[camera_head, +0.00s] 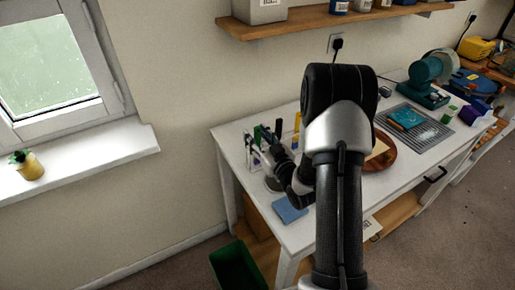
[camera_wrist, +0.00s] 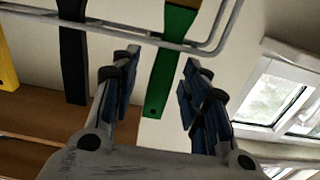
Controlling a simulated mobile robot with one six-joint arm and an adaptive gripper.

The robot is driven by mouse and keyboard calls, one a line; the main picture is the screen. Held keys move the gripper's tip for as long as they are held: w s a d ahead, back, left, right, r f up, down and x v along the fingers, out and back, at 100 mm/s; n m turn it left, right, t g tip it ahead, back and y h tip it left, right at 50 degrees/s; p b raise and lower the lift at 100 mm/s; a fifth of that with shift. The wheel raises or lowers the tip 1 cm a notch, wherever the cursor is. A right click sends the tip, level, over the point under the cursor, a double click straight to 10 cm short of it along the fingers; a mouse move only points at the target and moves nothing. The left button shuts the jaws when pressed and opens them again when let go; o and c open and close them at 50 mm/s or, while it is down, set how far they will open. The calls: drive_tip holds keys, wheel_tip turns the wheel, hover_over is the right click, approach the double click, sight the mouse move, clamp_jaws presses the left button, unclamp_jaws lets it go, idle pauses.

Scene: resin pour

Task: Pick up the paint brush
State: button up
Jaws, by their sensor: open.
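A green handle (camera_wrist: 174,65) stands in a wire rack (camera_wrist: 120,30) in the wrist view; its other end is out of view, so I cannot tell if it is the paint brush. A black handle (camera_wrist: 73,55) and a yellow handle (camera_wrist: 5,65) stand to its left in the same rack. My gripper (camera_wrist: 160,62) is open, its blue-padded fingers on either side of the green handle with gaps. In the head view the green handle (camera_head: 257,134) shows at the rack on the table's left end, with my gripper (camera_head: 272,150) close beside it, partly hidden by my arm.
The white table (camera_head: 365,207) also holds a blue pad (camera_head: 290,209), a brown round tray (camera_head: 384,153), a grey mat (camera_head: 420,137) and a teal machine (camera_head: 425,75). A wooden shelf (camera_head: 330,20) hangs above. A green bin (camera_head: 238,268) stands on the floor.

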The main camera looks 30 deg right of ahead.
drive_tip(key=shift+c, duration=0.4)
clamp_jaws()
